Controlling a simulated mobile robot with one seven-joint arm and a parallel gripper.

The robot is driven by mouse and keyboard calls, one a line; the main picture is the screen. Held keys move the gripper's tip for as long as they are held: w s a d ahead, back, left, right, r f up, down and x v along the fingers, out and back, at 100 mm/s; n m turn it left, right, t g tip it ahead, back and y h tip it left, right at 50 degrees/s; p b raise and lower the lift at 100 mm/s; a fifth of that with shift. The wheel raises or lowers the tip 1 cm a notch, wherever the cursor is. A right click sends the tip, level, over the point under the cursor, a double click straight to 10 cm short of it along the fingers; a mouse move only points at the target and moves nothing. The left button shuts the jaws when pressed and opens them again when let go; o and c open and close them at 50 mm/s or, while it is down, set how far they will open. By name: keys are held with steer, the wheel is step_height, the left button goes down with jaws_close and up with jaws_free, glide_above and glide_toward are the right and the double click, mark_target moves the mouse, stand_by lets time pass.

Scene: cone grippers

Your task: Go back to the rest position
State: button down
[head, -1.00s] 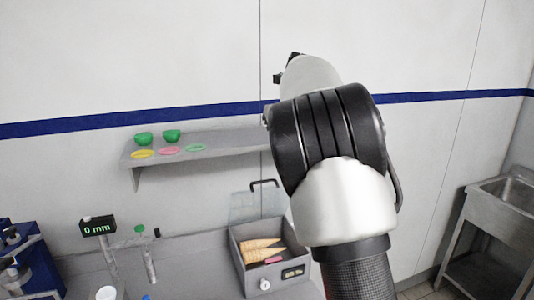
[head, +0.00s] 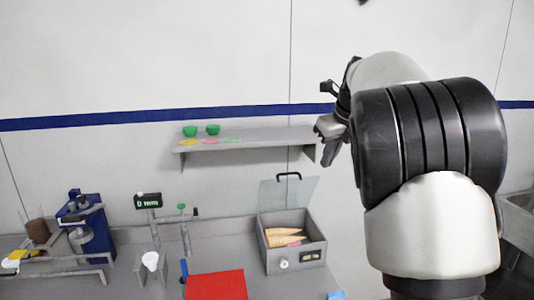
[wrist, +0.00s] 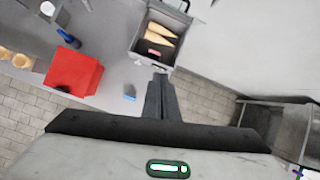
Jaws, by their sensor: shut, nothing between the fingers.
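My gripper (wrist: 160,85) shows in the wrist view with its dark fingers together and nothing between them. In the head view my gripper (head: 329,140) is partly hidden behind my arm, up in the air in front of the wall, near the right end of the shelf. It touches nothing that I can see. The wrist view looks down past the fingers at the counter and the floor.
A grey box (head: 290,257) with a raised clear lid holds cones. A red block (head: 216,286) and a small blue object (head: 336,295) lie near it. A wall shelf (head: 250,143) carries green bowls (head: 190,131). A metal sink (wrist: 285,118) stands at the right.

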steer(key=s+a+n, duration=0.1)
steer(key=s+n, duration=1.5)
steer(key=s, duration=0.6)
steer(key=s+f+n, duration=0.4)
steer(key=s+n, duration=0.3)
steer(key=s, duration=0.1)
steer(key=s+a+f+n+h, duration=0.1)
steer(key=s+f+n, duration=0.4)
steer(key=s+n, duration=0.2)
steer(key=shift+s+a+n, duration=0.2)
steer(key=shift+s+n, duration=0.2)
steer(key=shift+d+r, duration=0.1)
